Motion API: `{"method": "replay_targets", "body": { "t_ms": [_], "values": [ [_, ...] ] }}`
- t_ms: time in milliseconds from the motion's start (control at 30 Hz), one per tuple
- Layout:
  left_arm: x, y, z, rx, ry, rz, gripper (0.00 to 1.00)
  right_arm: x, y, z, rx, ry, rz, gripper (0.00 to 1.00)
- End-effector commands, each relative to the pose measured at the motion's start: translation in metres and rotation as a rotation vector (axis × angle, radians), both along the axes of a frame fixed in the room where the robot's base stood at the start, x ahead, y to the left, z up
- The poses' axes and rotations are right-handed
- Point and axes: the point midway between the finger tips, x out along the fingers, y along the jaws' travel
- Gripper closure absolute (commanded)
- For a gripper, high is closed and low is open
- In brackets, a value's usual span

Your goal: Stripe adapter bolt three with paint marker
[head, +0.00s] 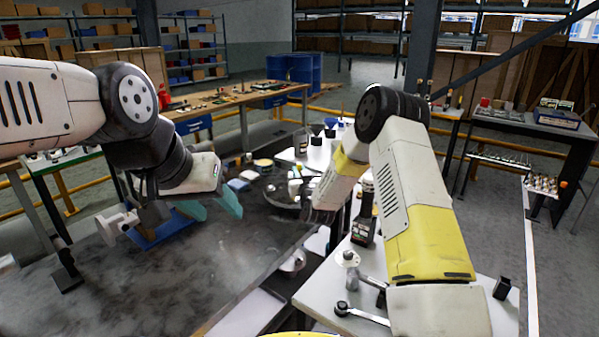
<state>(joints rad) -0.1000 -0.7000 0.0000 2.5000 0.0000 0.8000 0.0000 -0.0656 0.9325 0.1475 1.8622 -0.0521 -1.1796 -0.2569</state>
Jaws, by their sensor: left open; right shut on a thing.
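My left gripper (212,207) hangs over the left part of the dark table, with teal fingers apart and nothing visible between them. My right gripper (318,213) is low at the table's right edge, beside a round grey metal part (284,206). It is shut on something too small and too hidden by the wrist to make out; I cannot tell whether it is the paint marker. The adapter bolts and any paint stripe on them cannot be made out. My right forearm covers part of the area behind the gripper.
The dark table (150,290) is mostly clear in front. A blue holder (160,236) and a black stand (67,272) are on its left. A white side table (325,290) on the right carries a dark bottle (363,222) and a wrench-like tool (362,313).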

Motion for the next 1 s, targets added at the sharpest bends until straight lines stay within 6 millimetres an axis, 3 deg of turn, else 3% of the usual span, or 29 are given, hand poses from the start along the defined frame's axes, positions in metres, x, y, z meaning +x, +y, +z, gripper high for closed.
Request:
{"method": "replay_targets", "body": {
  "t_ms": [1000],
  "values": [
    [0.0,0.0,0.0,0.0,0.0,0.0,0.48,-0.0066,0.0,-0.0006,0.0,0.0,0.0,1.0]
  ]
}}
